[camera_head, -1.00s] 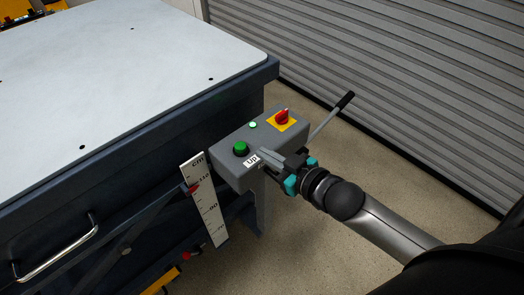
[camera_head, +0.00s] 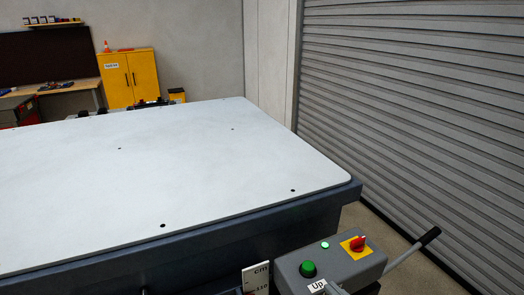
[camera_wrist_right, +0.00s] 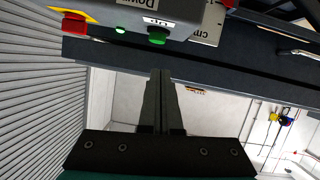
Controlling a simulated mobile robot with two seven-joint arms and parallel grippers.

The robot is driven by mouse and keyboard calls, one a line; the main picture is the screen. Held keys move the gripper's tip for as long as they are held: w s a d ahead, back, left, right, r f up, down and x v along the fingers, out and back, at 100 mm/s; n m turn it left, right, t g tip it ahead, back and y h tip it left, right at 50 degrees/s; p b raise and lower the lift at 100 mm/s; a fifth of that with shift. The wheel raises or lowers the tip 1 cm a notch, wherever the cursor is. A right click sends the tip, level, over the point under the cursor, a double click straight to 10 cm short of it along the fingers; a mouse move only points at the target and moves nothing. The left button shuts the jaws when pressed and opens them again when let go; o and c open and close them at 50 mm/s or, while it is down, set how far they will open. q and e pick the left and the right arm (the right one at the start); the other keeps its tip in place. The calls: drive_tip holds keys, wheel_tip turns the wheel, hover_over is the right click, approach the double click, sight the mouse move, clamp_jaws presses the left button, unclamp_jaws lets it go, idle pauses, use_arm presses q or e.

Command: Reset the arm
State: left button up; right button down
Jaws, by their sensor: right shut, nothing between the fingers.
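My right gripper (camera_wrist_right: 160,75) is shut and empty, its two dark fingers together in the right wrist view. They point at the grey control box (camera_wrist_right: 185,8), which shows upside down there, with a gap that I cannot judge exactly. In the head view the control box (camera_head: 345,268) is at the bottom right, with a green button (camera_head: 308,269), a small lit green lamp (camera_head: 325,245), a red knob on a yellow plate (camera_head: 357,244) and an "Up" label (camera_head: 317,287). Only a grey sliver of the right gripper shows at the bottom edge. My left gripper is out of view.
The control box is at the corner of a large lift table with a bare white top (camera_head: 170,180). A lever with a black grip (camera_head: 430,236) sticks out to the right of the box. A cm scale (camera_head: 256,279) is left of it. A grey shutter (camera_head: 410,100) stands at right.

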drive_tip(key=s+a+f+m+g+h, duration=0.1)
drive_tip(key=s+f+g+h, duration=0.1)
drive_tip(key=s+g, duration=0.5)
drive_tip(key=s+a+f+m+g+h, duration=0.1)
drive_tip(key=s+f+m+g+h, duration=0.15)
drive_tip(key=s, duration=0.85)
wheel_tip(320, 180, down, 32)
drive_tip(key=s+n+g+b, duration=0.1)
drive_tip(key=s+g+b, duration=0.15)
drive_tip(key=b, duration=0.55)
drive_tip(key=s+d+f+b, duration=0.3)
drive_tip(key=s+f+b, duration=0.3)
drive_tip(key=s+f, duration=0.9)
wheel_tip(320, 180, down, 3)
drive_tip(key=shift+f+y, duration=0.2)
drive_tip(key=shift+y, duration=0.15)
drive_tip(key=shift+n, duration=0.25)
